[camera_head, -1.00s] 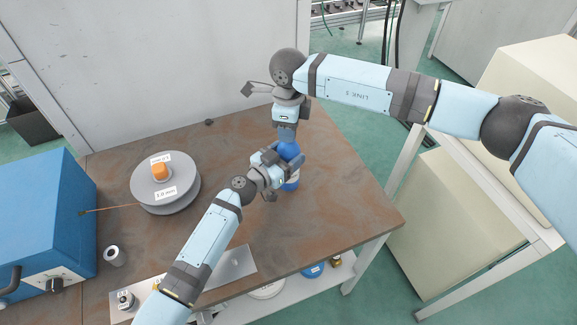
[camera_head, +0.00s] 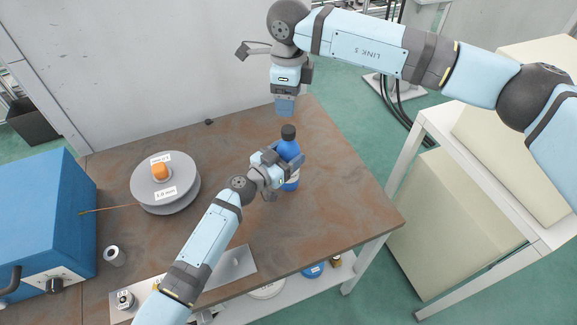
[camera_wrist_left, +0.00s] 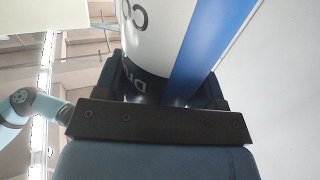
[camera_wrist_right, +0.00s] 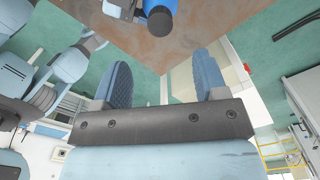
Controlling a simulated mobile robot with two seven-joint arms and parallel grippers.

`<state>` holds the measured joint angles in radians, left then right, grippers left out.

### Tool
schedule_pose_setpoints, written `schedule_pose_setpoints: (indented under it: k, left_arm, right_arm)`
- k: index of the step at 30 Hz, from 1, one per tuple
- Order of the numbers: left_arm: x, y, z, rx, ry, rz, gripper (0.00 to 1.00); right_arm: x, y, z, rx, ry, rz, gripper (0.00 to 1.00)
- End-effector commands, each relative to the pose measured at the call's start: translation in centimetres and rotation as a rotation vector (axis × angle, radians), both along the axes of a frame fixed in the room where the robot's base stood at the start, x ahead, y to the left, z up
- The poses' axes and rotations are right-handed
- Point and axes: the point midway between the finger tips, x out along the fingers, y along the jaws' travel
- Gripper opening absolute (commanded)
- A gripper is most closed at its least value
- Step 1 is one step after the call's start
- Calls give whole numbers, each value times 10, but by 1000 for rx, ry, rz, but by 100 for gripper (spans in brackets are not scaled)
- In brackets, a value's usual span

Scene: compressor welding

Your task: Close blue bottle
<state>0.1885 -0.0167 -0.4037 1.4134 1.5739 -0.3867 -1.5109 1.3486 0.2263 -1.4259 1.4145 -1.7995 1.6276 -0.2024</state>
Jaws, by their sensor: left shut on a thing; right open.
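The blue bottle (camera_head: 290,152) stands upright on the brown table with a dark cap on its top. My left gripper (camera_head: 283,172) is shut around the bottle's body. In the left wrist view the bottle's white and blue label (camera_wrist_left: 185,45) fills the space between the jaws. My right gripper (camera_head: 286,108) is raised above the bottle and a little behind it, apart from the cap. In the right wrist view its two fingers (camera_wrist_right: 162,85) are spread with nothing between them, and the dark cap (camera_wrist_right: 160,22) shows beyond them. Whether the cap is fully tight cannot be told.
A wire spool (camera_head: 165,182) and a blue machine (camera_head: 45,225) are on the left of the brown table (camera_head: 330,220). A wall rises behind. A lower shelf holds several items, including a blue-topped one (camera_head: 313,270). The table's right side is free.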

Motion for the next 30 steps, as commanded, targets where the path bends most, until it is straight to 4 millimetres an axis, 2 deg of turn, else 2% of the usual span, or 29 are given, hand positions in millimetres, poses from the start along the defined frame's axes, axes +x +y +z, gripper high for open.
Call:
schedule_pose_setpoints:
  k: [3, 6, 16, 17, 20, 30]
  left_arm:
    - [0, 0, 0, 0, 0, 0, 0]
    - [0, 0, 0, 0, 0, 0, 0]
    - [0, 0, 0, 0, 0, 0, 0]
    - [0, 0, 0, 0, 0, 0, 68]
    - [0, 0, 0, 0, 0, 0, 91]
    - [-2, 2, -1, 1, 1, 0, 93]
  right_arm:
    - [0, 0, 17, 0, -1, 0, 66]
    - [0, 0, 24, 0, 0, 0, 66]
    - [0, 0, 27, -1, 0, -1, 66]
    - [0, 0, 27, -1, 0, 0, 66]
    - [0, 0, 27, -1, 0, -1, 66]
    - [0, 0, 26, -1, 0, -1, 66]
